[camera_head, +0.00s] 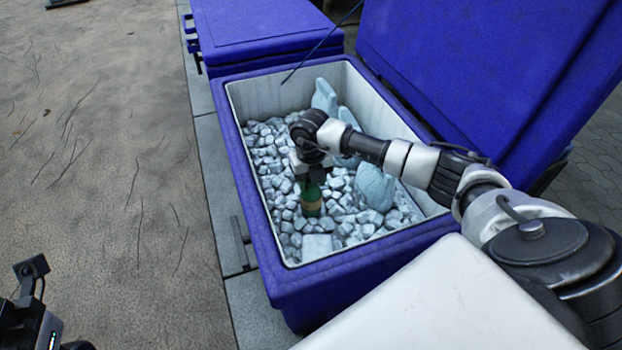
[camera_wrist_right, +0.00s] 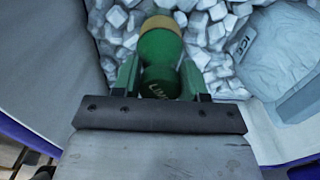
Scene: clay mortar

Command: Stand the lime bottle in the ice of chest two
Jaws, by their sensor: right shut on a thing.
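The green lime bottle (camera_head: 311,200) is in the open blue chest (camera_head: 262,212), upright against the ice (camera_head: 347,216) in the head view. Its lower end seems to be at or in the cubes; how deep I cannot tell. My right gripper (camera_head: 308,176) is shut on the bottle's upper part from above. In the right wrist view the bottle (camera_wrist_right: 160,50) lies between the two fingers (camera_wrist_right: 159,80), with part of its lettering and a tan band showing. My left gripper (camera_head: 32,280) shows only partly at the lower left, away from the chest.
Pale ice bags (camera_head: 374,187) lie along the chest's right side, one marked ICE in the right wrist view (camera_wrist_right: 280,50). The raised blue lid (camera_head: 480,75) stands to the right. A second blue chest (camera_head: 262,25), closed, is behind. Open ground (camera_head: 100,150) lies left.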

